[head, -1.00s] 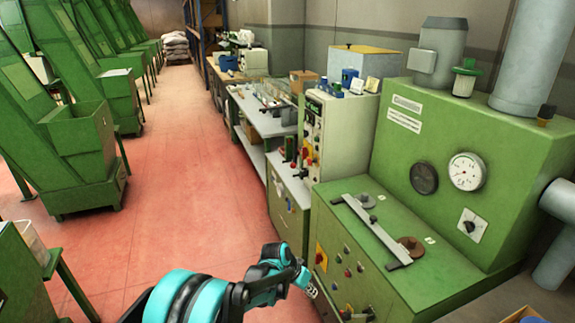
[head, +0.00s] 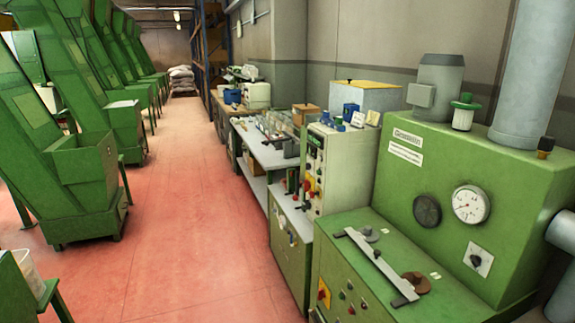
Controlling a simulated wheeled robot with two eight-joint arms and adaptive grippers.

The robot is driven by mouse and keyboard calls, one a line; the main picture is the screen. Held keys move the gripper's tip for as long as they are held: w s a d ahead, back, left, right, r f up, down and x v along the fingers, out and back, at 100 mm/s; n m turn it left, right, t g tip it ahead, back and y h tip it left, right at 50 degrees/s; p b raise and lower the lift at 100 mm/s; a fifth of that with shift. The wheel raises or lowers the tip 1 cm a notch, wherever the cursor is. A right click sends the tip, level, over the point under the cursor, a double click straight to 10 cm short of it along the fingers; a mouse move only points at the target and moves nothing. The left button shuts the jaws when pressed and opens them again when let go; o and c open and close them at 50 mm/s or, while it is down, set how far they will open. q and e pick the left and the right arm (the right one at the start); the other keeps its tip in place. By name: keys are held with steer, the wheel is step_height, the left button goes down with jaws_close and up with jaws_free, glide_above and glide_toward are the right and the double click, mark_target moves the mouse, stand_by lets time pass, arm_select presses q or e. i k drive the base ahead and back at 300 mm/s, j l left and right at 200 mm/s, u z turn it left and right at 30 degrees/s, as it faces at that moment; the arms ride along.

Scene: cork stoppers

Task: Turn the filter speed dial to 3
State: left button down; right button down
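A black rotary dial on a light square plate (head: 478,259) sits on the front of the big green machine (head: 420,185), low on the right. It may be the filter speed dial, but its markings are too small to read. Above it are a round white gauge (head: 470,204) and a dark round disc (head: 427,210). Neither of my grippers shows in the head view now.
A metal bar (head: 376,262) lies on the machine's lower green top. A control cabinet with knobs (head: 312,170) and a workbench (head: 268,150) stand farther back. Green hoppers (head: 85,180) line the left. The red floor (head: 190,230) between is clear.

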mark_target(476, 261)
steer(key=k+j+z, duration=0.15)
steer(key=z, duration=1.2)
